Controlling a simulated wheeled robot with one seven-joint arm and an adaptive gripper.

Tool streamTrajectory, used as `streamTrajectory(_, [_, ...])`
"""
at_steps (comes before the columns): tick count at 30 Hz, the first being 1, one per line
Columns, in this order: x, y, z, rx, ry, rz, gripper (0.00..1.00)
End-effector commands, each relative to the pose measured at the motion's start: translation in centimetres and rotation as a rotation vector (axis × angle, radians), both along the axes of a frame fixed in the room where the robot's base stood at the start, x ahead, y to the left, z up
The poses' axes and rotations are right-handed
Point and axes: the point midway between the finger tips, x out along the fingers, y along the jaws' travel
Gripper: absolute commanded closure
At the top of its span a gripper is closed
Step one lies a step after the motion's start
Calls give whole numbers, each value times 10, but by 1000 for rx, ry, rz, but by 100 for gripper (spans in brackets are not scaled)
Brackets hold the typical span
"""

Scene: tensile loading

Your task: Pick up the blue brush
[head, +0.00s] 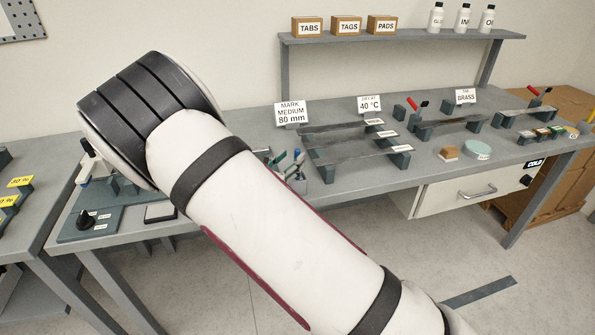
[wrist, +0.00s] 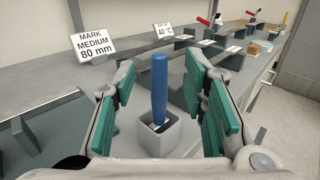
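The blue brush (wrist: 159,85) stands upright in a small grey square holder (wrist: 168,140), its blue handle up, in the middle of the wrist view. My gripper (wrist: 162,98) is open, with a teal-padded finger on each side of the handle. Gaps show between the handle and both pads, so nothing is held. The brush's lower end is hidden in the holder. In the head view my arm covers most of the gripper; small green and blue parts show at the arm's edge, too small to tell apart surely.
The grey bench (head: 345,178) carries racks with strips, and a "MARK MEDIUM 80 mm" sign (head: 290,113) stands behind the holder. Left of my arm is a device with a black knob (head: 85,219). A shelf (head: 400,38) with boxes and bottles is above.

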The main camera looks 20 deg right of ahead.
Motion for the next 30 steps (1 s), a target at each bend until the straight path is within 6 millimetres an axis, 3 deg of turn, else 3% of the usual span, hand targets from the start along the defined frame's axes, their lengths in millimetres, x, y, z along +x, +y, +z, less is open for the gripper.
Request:
streamTrajectory(9, [30, -30, 0, 0, 0, -3, 60])
streamTrajectory(17, [33, -32, -1, 0, 0, -1, 60])
streamTrajectory(22, [33, -32, 0, 0, 0, -1, 99])
streamTrajectory(30, [33, -32, 0, 0, 0, 0, 100])
